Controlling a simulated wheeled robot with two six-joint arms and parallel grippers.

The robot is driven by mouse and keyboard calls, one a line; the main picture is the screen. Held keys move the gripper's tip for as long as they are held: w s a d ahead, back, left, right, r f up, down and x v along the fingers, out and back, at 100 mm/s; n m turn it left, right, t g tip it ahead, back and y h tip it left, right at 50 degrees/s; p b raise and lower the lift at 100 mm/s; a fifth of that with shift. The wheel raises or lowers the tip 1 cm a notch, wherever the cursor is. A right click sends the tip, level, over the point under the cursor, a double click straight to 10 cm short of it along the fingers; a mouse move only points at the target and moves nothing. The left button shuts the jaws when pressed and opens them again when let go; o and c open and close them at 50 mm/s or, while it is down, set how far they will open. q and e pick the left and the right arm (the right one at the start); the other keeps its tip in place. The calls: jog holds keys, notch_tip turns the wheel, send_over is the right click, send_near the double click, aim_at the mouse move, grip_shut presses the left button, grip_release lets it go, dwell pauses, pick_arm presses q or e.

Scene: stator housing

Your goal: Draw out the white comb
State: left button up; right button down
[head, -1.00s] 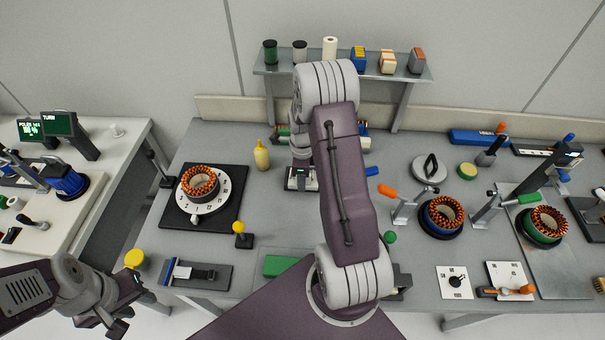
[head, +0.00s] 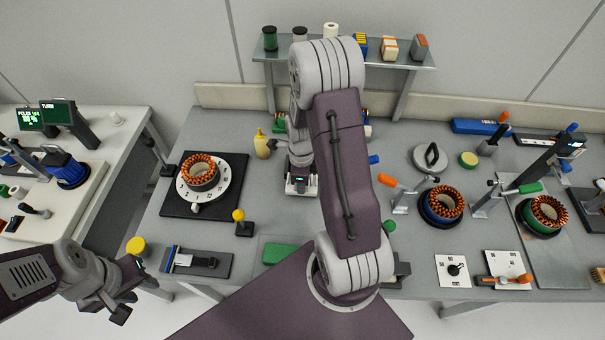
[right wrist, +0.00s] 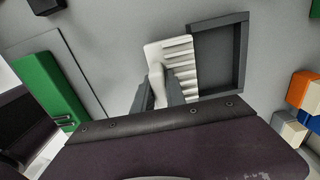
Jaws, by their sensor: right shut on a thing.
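The white comb (right wrist: 181,62) shows in the right wrist view, with a row of slots along its right side. It lies at the left edge of a dark rectangular tray (right wrist: 242,55), overlapping that edge. My right gripper (right wrist: 163,88) is shut on the comb's pale grip; the fingers hide part of it.
A yellow bottle (head: 262,145) stands close left of my right wrist. A stator on a dial plate (head: 215,190) sits further left. A green block (right wrist: 45,88) lies left of the comb in the wrist view, and coloured blocks (right wrist: 298,90) lie right. A shelf (head: 345,60) is behind.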

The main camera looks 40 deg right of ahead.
jog(key=shift+s+a, duration=0.4)
jog(key=shift+s, duration=0.15)
jog(key=shift+s+a, duration=1.05)
jog(key=shift+s, duration=0.15)
jog(key=shift+s+a, duration=1)
jog(key=shift+s, duration=0.2)
